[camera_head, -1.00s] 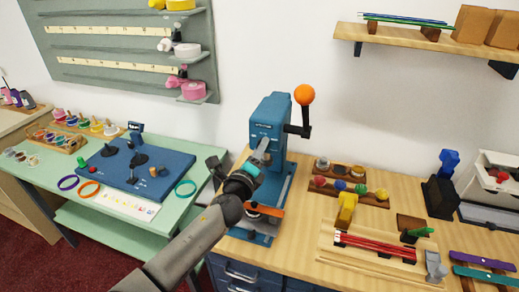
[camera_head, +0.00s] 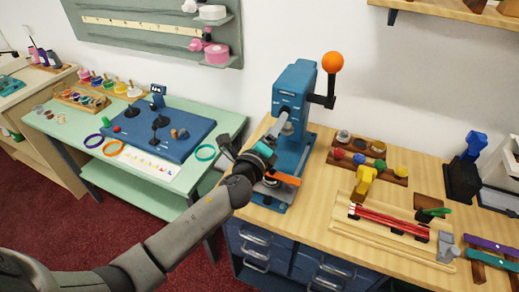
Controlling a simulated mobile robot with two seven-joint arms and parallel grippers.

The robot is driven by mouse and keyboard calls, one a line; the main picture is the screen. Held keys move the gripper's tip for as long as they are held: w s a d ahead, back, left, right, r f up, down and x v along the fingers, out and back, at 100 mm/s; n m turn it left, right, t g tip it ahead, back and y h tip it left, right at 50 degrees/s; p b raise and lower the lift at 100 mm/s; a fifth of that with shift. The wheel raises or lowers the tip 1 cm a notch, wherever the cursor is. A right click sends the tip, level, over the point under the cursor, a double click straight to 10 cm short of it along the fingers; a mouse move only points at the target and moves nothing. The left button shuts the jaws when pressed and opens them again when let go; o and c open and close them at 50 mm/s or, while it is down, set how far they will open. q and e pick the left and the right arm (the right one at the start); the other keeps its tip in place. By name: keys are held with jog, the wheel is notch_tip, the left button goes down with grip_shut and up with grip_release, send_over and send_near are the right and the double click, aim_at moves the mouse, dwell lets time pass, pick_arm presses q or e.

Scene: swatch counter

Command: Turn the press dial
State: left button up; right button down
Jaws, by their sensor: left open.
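The blue press (camera_head: 294,88) stands on the wooden bench, with an orange ball (camera_head: 332,62) on its dark side lever. An orange bar (camera_head: 284,179) sticks out low at the press front, beside my gripper. I cannot make out a press dial clearly; my gripper and wrist cover part of the press front. My left gripper (camera_head: 254,138) is open, its dark fingers spread, one near the press front and one to the left. I cannot tell whether it touches the press. My right gripper is not in view.
Right of the press are a rack of colored knobs (camera_head: 366,168), a yellow clamp (camera_head: 365,181) and red rods (camera_head: 390,222). A green table (camera_head: 185,200) with a blue board (camera_head: 185,140) stands to the left. A shelf (camera_head: 450,9) hangs above.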

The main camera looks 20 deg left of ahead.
pick_arm(q)
jog(key=s, duration=1)
jog(key=shift+s+a+b, duration=0.2)
jog(key=shift+s+b, duration=0.05)
jog(key=shift+b, duration=0.2)
